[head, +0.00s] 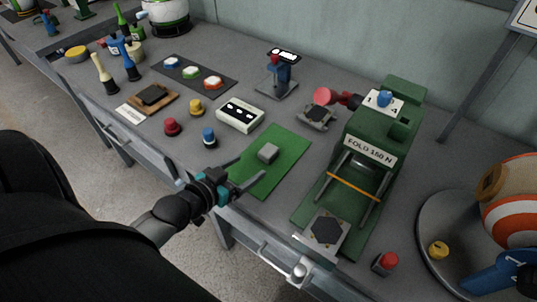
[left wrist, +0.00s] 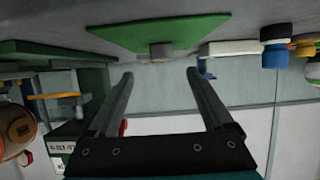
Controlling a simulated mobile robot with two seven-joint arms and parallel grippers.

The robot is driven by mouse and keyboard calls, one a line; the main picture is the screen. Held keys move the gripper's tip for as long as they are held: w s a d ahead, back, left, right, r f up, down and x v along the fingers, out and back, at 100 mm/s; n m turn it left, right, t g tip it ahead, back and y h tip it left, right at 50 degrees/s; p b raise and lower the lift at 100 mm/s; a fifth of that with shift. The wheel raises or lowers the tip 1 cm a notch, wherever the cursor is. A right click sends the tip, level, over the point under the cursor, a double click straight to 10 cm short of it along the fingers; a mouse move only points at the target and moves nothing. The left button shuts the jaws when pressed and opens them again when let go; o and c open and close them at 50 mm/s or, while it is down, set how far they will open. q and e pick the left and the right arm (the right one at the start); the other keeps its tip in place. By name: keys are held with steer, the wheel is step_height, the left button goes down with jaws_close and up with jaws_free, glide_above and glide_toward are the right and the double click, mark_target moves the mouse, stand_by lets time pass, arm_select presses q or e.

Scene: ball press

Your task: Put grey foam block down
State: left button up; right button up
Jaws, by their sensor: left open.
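The grey foam block (head: 268,152) rests on the green mat (head: 262,183) on the grey bench. My left gripper (head: 251,170) is open and empty at the mat's front left edge, with its fingers spread toward the block and apart from it. In the left wrist view, which looks upside down, the block (left wrist: 160,50) sits on the mat (left wrist: 140,30) beyond and between the open fingertips (left wrist: 160,74). My right gripper is not in view.
A green press (head: 372,150) labelled "FOLD 150 N" stands right of the mat. A white box with dark slots (head: 240,115), a blue knob (head: 209,137) and a red knob (head: 172,126) stand left of it. The mat around the block is clear.

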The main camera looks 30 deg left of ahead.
mark_target(263, 156)
arm_select(q)
steer(key=x, duration=0.3)
steer(key=shift+w+f+b, duration=0.15)
steer(key=shift+b, duration=0.2)
steer(key=shift+b+x, duration=0.85)
steer(key=shift+x, duration=1.8)
steer(key=shift+a, duration=0.15)
jaws_close()
